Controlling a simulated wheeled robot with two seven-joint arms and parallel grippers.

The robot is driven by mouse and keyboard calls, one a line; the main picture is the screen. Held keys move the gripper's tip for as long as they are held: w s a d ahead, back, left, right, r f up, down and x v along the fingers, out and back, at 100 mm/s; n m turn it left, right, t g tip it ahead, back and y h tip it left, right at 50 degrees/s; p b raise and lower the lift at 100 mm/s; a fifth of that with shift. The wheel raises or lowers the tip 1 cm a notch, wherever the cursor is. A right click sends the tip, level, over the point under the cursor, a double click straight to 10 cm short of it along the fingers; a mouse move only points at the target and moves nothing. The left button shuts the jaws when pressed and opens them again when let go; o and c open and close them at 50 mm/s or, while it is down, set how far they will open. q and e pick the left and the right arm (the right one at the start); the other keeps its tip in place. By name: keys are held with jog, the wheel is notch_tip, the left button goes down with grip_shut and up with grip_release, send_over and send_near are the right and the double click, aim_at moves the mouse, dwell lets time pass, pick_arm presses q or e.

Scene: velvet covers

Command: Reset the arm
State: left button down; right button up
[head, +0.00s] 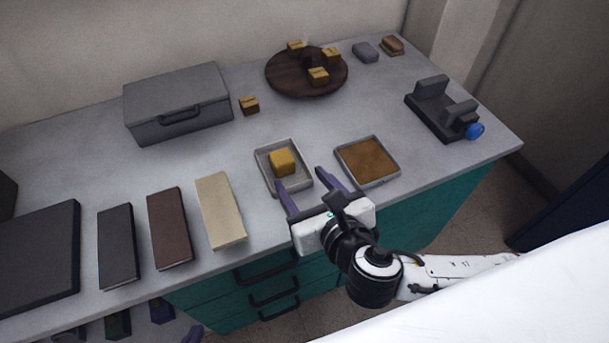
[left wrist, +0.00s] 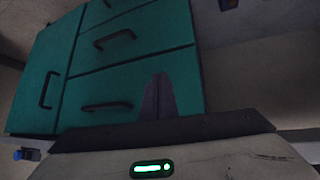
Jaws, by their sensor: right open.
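My right gripper (head: 303,186) comes in from the right in the head view. Its purple fingers are spread, with nothing between them. It is over the counter's front edge, close to the near side of a small grey tray (head: 264,170) holding a yellow block (head: 283,162). My left gripper (left wrist: 158,90) shows in the left wrist view with its two fingers together and nothing visible between them. It faces teal drawers (left wrist: 130,50). In the head view only a purple bit at the bottom edge may be part of it.
A tray with a brown filling (head: 367,161) is right of the gripper. A beige block (head: 220,210), brown block (head: 169,228) and dark block (head: 118,246) lie left. Behind are a grey case (head: 178,101), a round wooden board (head: 288,82) and a dark clamp-like device (head: 442,110).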

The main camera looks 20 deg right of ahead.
jog(key=s+m, duration=0.1)
jog(key=m, duration=0.2)
jog(key=f+m+g, duration=0.1)
jog(key=m, duration=0.2)
jog(key=s+d+m+g+h, duration=0.1)
jog(key=m, duration=0.2)
jog(key=shift+s+f+m, duration=0.3)
jog(key=shift+s+m, duration=0.05)
jog(key=shift+m, duration=0.05)
jog(key=s+d+f+m+g, duration=0.4)
jog(key=s+m, duration=0.4)
jog(key=m, duration=0.4)
jog(key=s+d+f+m+g, duration=0.4)
jog(key=s+m, duration=0.3)
jog(key=m, duration=0.5)
jog(key=w+a+f+t+y, duration=0.1)
jog(key=a+f+t, duration=0.1)
jog(key=f, duration=0.4)
jog(key=w+a+f+m+t+y, duration=0.1)
jog(key=w+a+f+t, duration=0.1)
jog(key=f, duration=0.4)
jog(key=shift+a+t, duration=0.2)
jog(key=shift+t, duration=0.1)
